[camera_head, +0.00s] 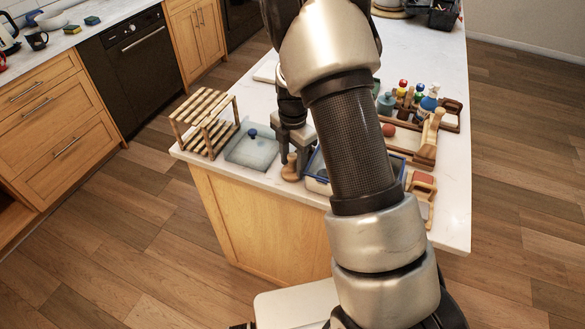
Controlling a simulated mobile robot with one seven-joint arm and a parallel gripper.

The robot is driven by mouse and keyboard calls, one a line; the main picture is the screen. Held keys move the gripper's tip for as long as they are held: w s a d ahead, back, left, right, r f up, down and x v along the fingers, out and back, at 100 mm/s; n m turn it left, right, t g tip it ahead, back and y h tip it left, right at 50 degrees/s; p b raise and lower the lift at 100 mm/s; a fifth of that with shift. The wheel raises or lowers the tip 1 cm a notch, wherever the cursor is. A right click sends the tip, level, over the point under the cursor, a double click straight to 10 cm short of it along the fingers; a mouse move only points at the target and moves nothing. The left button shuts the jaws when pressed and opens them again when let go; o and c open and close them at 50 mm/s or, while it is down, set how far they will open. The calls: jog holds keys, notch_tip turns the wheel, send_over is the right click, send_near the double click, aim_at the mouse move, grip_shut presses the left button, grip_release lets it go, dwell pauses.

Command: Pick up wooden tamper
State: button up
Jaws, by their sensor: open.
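The wooden tamper (291,174) stands upright on the white island counter near its front edge, with a round wide base and a narrower upper part. My gripper (293,152) points down over it, with its fingers open at the tamper's upper part. The fingers partly hide the tamper's top. I cannot tell whether the fingers touch it.
A glass container with a blue knob (252,145) stands left of the tamper, beside a wooden slatted rack (204,122). A blue-rimmed bin (318,180) is close on the right, partly behind my arm. Bottles (428,103) and wooden tools (431,138) stand farther right.

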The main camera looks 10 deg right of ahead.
grip_shut()
jog(key=shift+r, duration=0.1)
